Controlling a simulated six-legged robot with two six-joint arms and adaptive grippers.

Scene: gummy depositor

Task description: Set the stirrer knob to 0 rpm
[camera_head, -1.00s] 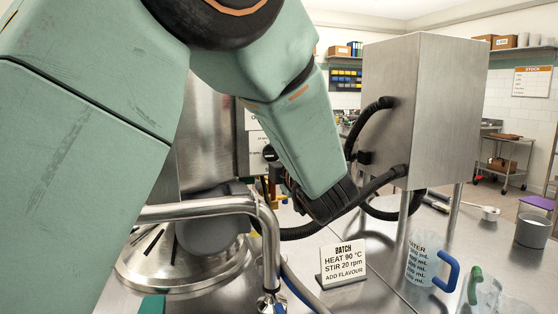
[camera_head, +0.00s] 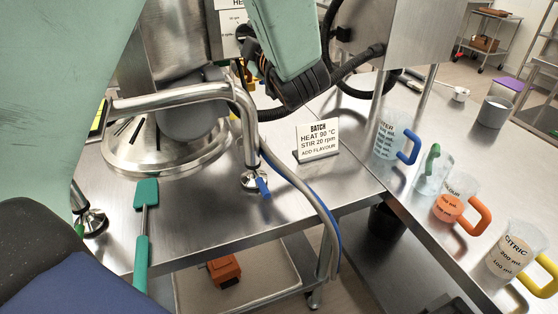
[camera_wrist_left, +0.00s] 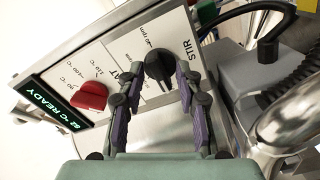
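The black stirrer knob (camera_wrist_left: 158,68) sits on the control panel under the word STIR in the left wrist view, near a printed rpm mark. Its pointer setting is too small to read surely. My left gripper (camera_wrist_left: 157,76) is open, its two purple-padded fingers on either side of the knob, with a small gap visible at the left finger. In the head view my left gripper (camera_head: 292,85) is dark and low beside the panel (camera_head: 231,18), and the knob is hidden there. My right gripper is not in view.
A red heat knob (camera_wrist_left: 88,96) and a green display reading 82 °C READY (camera_wrist_left: 52,103) are on the panel. A batch card (camera_head: 318,142) reads STIR 20 rpm. A steel pipe (camera_head: 185,98), black hoses and several measuring jugs stand around. A green spatula (camera_head: 146,210) lies at the front.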

